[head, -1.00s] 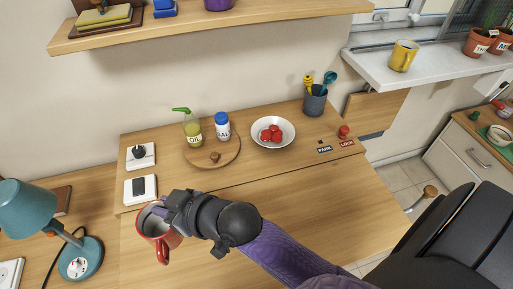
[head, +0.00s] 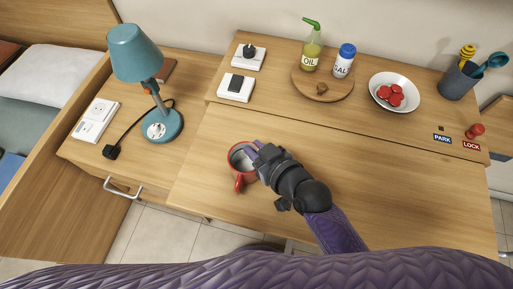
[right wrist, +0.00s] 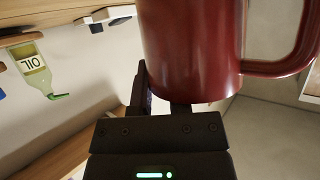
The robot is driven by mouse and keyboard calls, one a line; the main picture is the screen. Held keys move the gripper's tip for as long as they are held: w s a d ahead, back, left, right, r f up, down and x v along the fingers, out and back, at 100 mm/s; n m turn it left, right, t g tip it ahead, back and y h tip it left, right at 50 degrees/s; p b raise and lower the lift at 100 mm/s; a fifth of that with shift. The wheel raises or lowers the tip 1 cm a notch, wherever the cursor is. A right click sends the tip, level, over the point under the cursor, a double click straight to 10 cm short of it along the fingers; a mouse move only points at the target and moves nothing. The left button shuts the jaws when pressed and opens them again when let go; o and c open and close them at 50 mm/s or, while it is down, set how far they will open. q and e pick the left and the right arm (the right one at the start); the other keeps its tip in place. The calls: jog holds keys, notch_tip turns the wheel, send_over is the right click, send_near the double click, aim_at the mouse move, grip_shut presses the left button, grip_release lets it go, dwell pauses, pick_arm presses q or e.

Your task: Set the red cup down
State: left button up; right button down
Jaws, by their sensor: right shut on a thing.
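The red cup (head: 238,182) appears over the left part of the wooden lid panel (head: 370,195) in the head view. Its pale inside shows and its handle points toward the front. My right gripper (head: 258,157) is shut on the cup's far right side at the rim. In the right wrist view the cup (right wrist: 192,50) fills the upper middle, handle to the right, with my right gripper (right wrist: 162,100) against it. My left gripper is not in view.
A teal lamp (head: 136,52) stands left, beside a socket block (head: 95,120). Behind the panel are a switch block (head: 236,87), an oil bottle (head: 312,48), a salt jar (head: 344,60), a white bowl (head: 376,84) and a utensil pot (head: 458,82). The panel right of my arm is clear.

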jog(key=c, duration=0.6)
grip_release()
jog(key=shift+o, duration=0.3)
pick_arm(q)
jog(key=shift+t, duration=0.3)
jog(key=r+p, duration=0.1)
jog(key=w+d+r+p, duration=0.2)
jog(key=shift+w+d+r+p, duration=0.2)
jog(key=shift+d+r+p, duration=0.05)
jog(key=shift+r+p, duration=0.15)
pick_arm(e)
jog(key=v, duration=1.2)
